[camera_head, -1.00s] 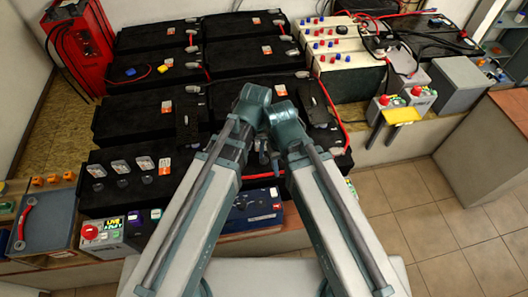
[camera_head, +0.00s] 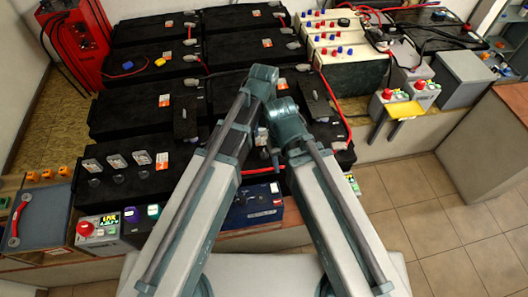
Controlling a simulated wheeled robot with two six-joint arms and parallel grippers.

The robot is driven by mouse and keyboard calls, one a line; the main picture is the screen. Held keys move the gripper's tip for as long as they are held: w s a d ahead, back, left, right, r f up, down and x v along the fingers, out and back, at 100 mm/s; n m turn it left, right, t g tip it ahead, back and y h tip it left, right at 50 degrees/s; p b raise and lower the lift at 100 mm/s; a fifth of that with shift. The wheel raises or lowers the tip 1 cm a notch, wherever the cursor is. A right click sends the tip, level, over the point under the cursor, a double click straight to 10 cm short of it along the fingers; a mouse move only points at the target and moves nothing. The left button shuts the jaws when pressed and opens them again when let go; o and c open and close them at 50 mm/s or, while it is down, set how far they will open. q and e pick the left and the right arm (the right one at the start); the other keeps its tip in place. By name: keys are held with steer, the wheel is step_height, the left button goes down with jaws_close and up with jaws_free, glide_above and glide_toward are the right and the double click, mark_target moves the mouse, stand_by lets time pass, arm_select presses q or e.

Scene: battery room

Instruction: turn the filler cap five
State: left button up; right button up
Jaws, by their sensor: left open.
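My left arm comes up from the bottom, bends at a joint near the middle, and its dark forearm folds back down. My left gripper (camera_head: 267,150) is small and partly hidden between the two arms, over the front row of black batteries, and open. My right arm bends just right of it; its gripper is hidden behind the arm. The front black battery (camera_head: 125,190) has several round caps with upright grey tags (camera_head: 117,161). No number is legible, so I cannot tell which is cap five.
A red charger (camera_head: 75,42) stands at the back left. Grey boxes with red buttons (camera_head: 387,96) and a yellow tray (camera_head: 405,111) are at the right. A blue battery (camera_head: 256,207) lies below my arms. Tiled floor (camera_head: 420,200) is free at the right.

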mark_target(264, 152)
arm_select(q)
step_height(264, 152, down, 11)
steer(key=b, duration=1)
steer(key=shift+f, duration=0.1)
jaws_close()
